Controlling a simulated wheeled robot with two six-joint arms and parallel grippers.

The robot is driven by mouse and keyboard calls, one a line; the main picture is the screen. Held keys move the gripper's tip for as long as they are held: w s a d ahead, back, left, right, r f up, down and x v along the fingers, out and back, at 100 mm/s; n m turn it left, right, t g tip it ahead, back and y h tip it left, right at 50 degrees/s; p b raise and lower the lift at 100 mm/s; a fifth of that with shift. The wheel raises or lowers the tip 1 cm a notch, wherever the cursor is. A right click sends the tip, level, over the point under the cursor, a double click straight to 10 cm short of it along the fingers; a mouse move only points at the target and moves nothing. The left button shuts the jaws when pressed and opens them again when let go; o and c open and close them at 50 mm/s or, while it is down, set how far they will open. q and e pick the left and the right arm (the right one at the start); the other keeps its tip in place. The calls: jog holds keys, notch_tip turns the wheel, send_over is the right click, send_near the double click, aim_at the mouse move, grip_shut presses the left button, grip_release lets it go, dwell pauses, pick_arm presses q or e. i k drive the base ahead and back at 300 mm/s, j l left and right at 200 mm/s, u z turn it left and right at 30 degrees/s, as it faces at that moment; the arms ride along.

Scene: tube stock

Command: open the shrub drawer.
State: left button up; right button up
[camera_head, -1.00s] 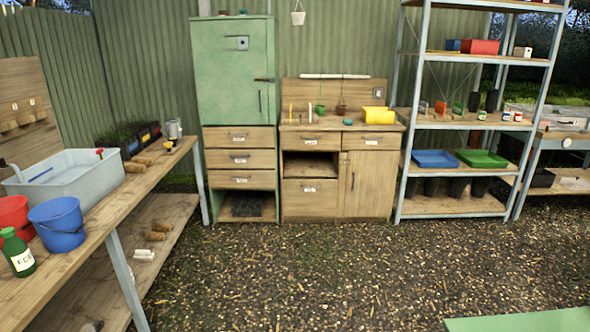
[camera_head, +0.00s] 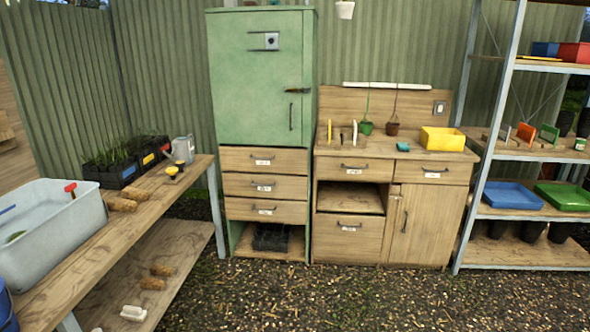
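Several wooden drawers with dark handles and small white labels are in view, all shut. Three are stacked under the green cabinet: the top drawer (camera_head: 264,160), the middle drawer (camera_head: 265,186) and the bottom drawer (camera_head: 265,210). The workbench beside them has an upper left drawer (camera_head: 340,170), an upper right drawer (camera_head: 434,173) and a lower left drawer (camera_head: 347,240). The label writing is too small to read, so I cannot tell which is the shrub drawer. Neither of my grippers is in view.
The gravel floor (camera_head: 330,295) before the drawers is clear. A long wooden table (camera_head: 75,270) with a grey tub (camera_head: 88,226) stands at the left. A metal shelf rack (camera_head: 525,265) stands at the right. The green cabinet door (camera_head: 258,110) is shut.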

aim_at(242, 183)
jog(key=i+z, duration=0.15)
jog(key=i, duration=1.55)
jog(key=j, duration=0.05)
